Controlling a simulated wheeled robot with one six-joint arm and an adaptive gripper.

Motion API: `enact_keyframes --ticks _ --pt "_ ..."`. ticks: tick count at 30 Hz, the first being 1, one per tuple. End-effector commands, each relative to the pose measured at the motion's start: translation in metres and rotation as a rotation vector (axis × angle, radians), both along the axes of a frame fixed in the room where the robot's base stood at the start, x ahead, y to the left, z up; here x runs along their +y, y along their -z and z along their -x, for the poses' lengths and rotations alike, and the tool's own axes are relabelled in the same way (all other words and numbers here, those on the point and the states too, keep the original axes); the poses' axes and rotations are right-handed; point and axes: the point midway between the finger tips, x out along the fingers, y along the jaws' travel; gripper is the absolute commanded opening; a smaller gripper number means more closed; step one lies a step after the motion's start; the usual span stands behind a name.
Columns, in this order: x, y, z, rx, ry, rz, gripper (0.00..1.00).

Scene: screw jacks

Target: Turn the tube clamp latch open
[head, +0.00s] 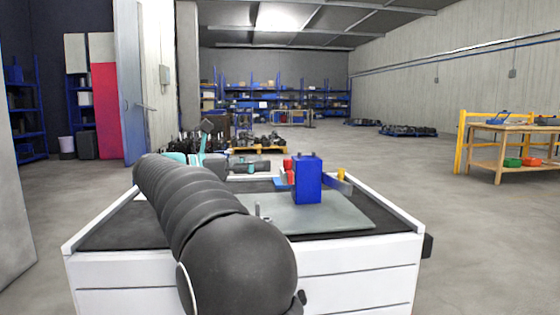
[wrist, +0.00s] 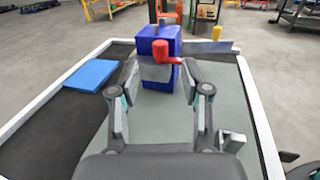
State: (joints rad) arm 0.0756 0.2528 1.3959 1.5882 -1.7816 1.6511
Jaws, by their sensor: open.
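The tube clamp appears to be the blue block (head: 307,180) standing upright on the cart's grey plate, also in the wrist view (wrist: 171,78). A red latch handle (wrist: 161,52) sticks out from the block's near face in the wrist view, with a short arm pointing right. Its red part (head: 288,165) shows at the block's left side in the head view. My gripper (wrist: 163,76) is open, one finger on each side of the handle's line, with nothing held. Whether the fingers reach the handle is unclear. In the head view my gripper (head: 264,166) lies left of the block.
The grey plate (head: 340,217) covers the right of the white-rimmed cart. A flat blue piece (wrist: 92,75) lies left of the block. A yellow-tipped part (head: 341,174) stands behind right. A small metal fitting (wrist: 231,141) is near right. A wooden workbench (head: 510,128) stands far right.

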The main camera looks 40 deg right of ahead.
Motion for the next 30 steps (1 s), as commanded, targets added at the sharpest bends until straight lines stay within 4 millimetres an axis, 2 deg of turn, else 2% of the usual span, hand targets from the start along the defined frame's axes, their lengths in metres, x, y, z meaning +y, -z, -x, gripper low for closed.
enact_keyframes --ticks 3,9,15,23,29,30 --pt "-0.022 -0.001 0.007 0.001 0.004 0.0 0.47" --pt "-0.048 -0.001 0.015 0.0 0.005 0.001 0.47" --pt "-0.058 0.0 0.018 0.0 0.003 0.001 0.47" --pt "-0.059 0.0 0.018 0.0 0.002 0.001 0.47" --pt "-0.059 0.0 0.018 0.0 0.002 0.001 0.0" --pt "-0.059 0.0 0.018 0.0 0.002 0.001 0.0"
